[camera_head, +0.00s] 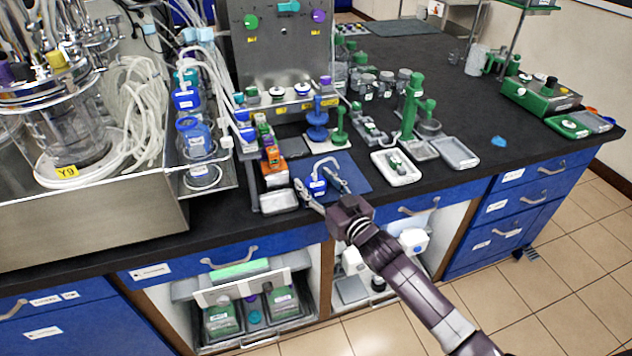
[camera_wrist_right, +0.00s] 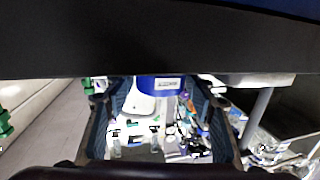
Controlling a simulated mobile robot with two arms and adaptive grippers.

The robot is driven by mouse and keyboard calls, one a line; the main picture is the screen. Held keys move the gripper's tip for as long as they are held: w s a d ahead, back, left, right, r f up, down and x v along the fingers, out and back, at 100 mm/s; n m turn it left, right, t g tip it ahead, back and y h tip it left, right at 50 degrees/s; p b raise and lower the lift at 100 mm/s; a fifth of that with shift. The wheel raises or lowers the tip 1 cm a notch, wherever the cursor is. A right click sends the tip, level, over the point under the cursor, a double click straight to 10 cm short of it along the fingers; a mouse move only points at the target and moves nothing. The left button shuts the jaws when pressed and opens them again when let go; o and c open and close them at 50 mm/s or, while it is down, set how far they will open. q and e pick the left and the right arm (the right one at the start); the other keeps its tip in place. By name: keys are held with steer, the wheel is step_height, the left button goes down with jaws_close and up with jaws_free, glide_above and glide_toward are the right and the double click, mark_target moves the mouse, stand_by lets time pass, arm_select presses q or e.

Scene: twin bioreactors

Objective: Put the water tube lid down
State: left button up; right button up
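The blue water tube lid (camera_head: 316,187), with a white label and a white tube curving from it, is at the blue mat (camera_head: 352,184) near the bench's front edge. My right gripper (camera_head: 318,182) reaches in from the front, its fingers spread on either side of the lid. In the right wrist view, the blue lid (camera_wrist_right: 162,86) shows between the far ends of the two fingers (camera_wrist_right: 160,100); whether they touch it is unclear. The lid's underside is hidden, so I cannot tell if it rests on the mat. My left gripper is out of view.
A white tray (camera_head: 397,178) and a grey tray (camera_head: 455,153) lie to the right. The bench's right part has free room.

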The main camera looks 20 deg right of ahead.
steer(key=shift+r, duration=0.25)
steer(key=shift+s+d+f, duration=0.1)
steer(key=shift+s+f, duration=0.05)
steer(key=shift+s, duration=0.1)
steer(key=v, duration=1.1)
steer(key=shift+s+b, duration=0.2)
steer(key=shift+b, duration=0.1)
steer(key=s+d+f+g+h, duration=0.15)
steer(key=s+f, duration=0.25)
steer(key=f, duration=0.8)
steer(key=s+d+f+m+g+h, duration=0.1)
steer(key=s+d+f+g, duration=0.2)
steer(key=f, duration=1)
steer(key=s+d+f+g+h, duration=0.1)
steer(key=s+f+g, duration=0.35)
steer(key=f, duration=0.75)
steer(key=s+a+f+g, duration=0.1)
steer(key=s+f+g, duration=0.1)
steer(key=s+f, duration=0.5)
steer(key=s+a+f+g, duration=0.1)
steer(key=s+f, duration=0.6)
steer(key=s, duration=1)
steer(key=s+a+f+g, duration=0.1)
steer(key=s+f+g, duration=0.2)
steer(key=s+f, duration=0.4)
steer(key=s, duration=0.5)
steer(key=shift+s+a+n+g+h, duration=0.15)
steer(key=shift+a+n+g+h, duration=0.15)
steer(key=shift+a+g+h, duration=0.1)
